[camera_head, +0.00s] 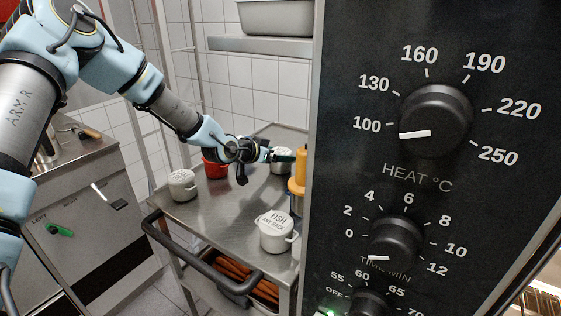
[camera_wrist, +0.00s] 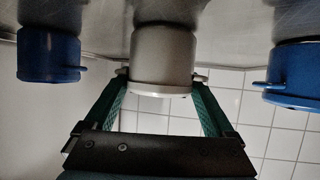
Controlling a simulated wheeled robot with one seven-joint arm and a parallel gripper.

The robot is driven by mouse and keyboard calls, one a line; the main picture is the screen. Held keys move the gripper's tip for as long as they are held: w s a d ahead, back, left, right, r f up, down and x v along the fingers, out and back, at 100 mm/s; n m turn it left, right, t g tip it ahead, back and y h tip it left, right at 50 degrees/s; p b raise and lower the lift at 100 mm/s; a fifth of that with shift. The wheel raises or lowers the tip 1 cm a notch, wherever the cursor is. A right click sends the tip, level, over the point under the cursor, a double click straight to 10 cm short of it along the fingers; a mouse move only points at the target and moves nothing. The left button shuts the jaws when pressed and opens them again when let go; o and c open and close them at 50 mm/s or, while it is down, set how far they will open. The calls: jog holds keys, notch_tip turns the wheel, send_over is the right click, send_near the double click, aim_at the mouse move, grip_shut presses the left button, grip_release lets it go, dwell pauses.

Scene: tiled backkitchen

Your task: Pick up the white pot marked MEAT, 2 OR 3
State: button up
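A white pot (camera_head: 281,163) with a speckled top stands at the far side of the steel cart, at my gripper's tip. In the wrist view a pale pot (camera_wrist: 163,55) with small side handles is between the two green fingers. No marking is readable on it. In the head view my gripper (camera_head: 283,157) reaches over the cart from the left. Another white pot, marked FISH (camera_head: 276,231), stands at the cart's near right. A third white pot (camera_head: 182,185) stands at the left.
A red pot (camera_head: 214,166) and a yellow item (camera_head: 298,172) stand on the cart (camera_head: 228,208). In the wrist view blue-looking pots flank the pale one, left (camera_wrist: 48,57) and right (camera_wrist: 294,75). A black oven panel (camera_head: 375,140) blocks the right. The cart's middle is clear.

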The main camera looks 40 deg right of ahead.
jog(key=c, duration=1)
